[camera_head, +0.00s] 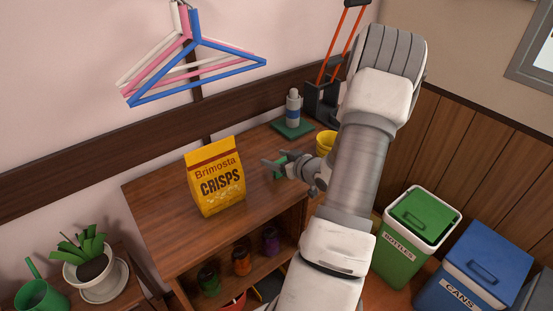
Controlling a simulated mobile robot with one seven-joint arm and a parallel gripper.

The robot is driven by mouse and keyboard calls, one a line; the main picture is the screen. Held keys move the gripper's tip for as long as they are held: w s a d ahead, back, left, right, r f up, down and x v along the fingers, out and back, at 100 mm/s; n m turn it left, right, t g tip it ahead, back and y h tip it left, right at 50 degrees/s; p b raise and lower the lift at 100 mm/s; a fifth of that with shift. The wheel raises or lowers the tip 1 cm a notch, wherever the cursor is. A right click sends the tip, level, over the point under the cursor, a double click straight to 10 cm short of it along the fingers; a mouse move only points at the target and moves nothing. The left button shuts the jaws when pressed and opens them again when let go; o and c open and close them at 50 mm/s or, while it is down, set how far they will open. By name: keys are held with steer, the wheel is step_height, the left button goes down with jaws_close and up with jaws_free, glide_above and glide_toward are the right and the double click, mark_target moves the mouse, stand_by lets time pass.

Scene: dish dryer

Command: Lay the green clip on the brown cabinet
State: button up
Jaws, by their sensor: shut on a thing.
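My gripper (277,166) is over the right part of the brown cabinet's top (162,200), reaching in from the right. It is shut on the green clip (279,160), a small green piece that shows between its fingers. The gripper hides part of the clip. I cannot tell whether the clip touches the cabinet top or is held just above it.
A yellow crisps bag (215,178) stands on the cabinet, left of my gripper. A bottle (292,108) on a green base (293,130) and a yellow cup (325,142) are behind. The cabinet top left of the bag is clear.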

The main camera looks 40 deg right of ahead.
steer(key=o, duration=1.2)
steer(key=shift+f, duration=0.15)
steer(key=shift+o, duration=0.2)
steer(key=shift+s+r, duration=0.2)
steer(key=shift+r, duration=0.15)
steer(key=p+v, duration=0.2)
steer(key=v, duration=0.9)
steer(key=shift+s+a, duration=0.1)
steer(key=shift+s, duration=0.2)
